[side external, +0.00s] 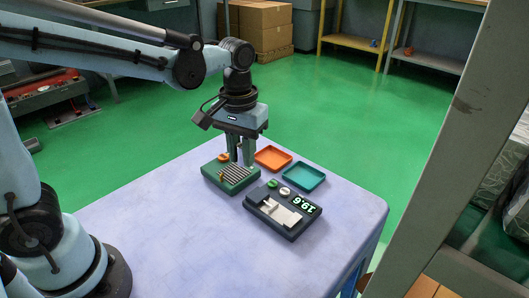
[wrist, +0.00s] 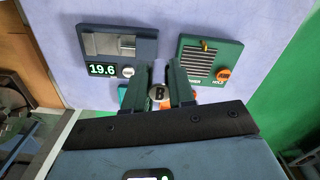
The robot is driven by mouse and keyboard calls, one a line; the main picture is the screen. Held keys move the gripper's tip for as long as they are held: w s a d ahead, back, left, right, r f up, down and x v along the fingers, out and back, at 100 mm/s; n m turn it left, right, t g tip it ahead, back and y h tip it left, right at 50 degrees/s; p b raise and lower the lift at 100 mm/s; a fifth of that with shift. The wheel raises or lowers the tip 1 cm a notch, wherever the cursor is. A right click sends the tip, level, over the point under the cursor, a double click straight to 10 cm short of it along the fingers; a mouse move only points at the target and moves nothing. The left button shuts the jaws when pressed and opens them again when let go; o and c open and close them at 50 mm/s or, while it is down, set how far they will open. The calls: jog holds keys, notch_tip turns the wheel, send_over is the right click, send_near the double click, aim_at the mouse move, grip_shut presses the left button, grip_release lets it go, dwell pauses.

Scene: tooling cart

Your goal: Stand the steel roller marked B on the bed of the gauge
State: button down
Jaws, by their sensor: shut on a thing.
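The steel roller (wrist: 159,93) shows in the wrist view as a round end face marked B, between the two fingers of my gripper (wrist: 162,80). My gripper is shut on it. In the side view my gripper (side external: 241,159) points down above the green grooved block (side external: 230,187), and the roller is hard to make out there. The dark gauge (side external: 283,223) stands to the right of that block with a pale bed (side external: 284,212) and a lit display. The gauge also shows at upper left in the wrist view (wrist: 92,45), reading 19.6. Its bed looks empty.
The grooved green block also shows in the wrist view (wrist: 232,62), with an orange knob. An orange tray (side external: 272,157) and a teal tray (side external: 304,177) lie behind the block and gauge. The pale cart top (side external: 150,225) is clear at the front left.

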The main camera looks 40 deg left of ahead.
jog(key=s+d+r+n, duration=0.1)
jog(key=s+d+n, duration=0.3)
jog(key=d+n, duration=0.35)
jog(key=s+d+n, duration=0.3)
jog(key=d+n, duration=0.3)
jog(key=d, duration=0.3)
send_over(281, 215)
notch_tip(281, 215, down, 7)
jog(key=shift+w+r, duration=0.1)
jog(key=shift+r, duration=0.1)
jog(key=shift+f, duration=2.05)
jog(key=c, duration=1)
grip_release()
jog(key=shift+f, duration=0.1)
jog(key=shift+o, duration=0.2)
